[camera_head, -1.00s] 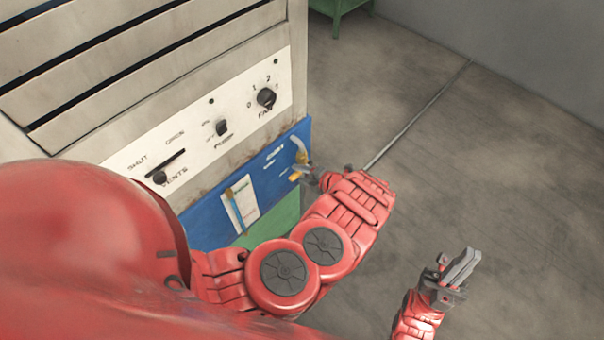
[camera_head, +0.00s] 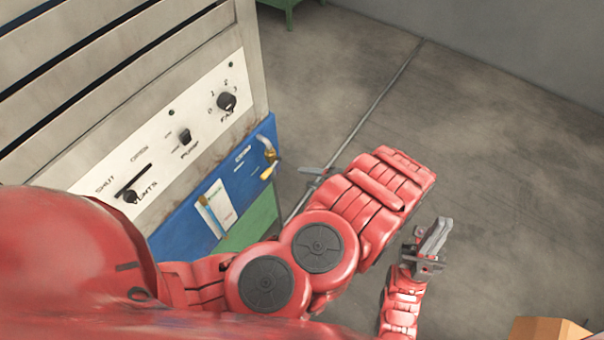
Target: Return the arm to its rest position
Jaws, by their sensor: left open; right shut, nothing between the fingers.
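My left arm reaches in from the left across the front of the cabinet. My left gripper (camera_head: 314,173) is small in view beside my red forearm, over the floor and right of the cabinet's blue panel. It is open, with nothing seen in it and apart from the panel. My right gripper (camera_head: 434,240) points up at the lower right, over bare floor. Its grey fingers are together and hold nothing. My left shoulder and upper arm hide the lower left of the view.
The cabinet's control panel (camera_head: 160,148) carries a slider and knobs. Below it is the blue panel (camera_head: 180,232) with a tag (camera_head: 217,207) and a yellow-handled valve (camera_head: 268,164). A cardboard box (camera_head: 545,330) is at the bottom right. The grey floor (camera_head: 500,170) is clear.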

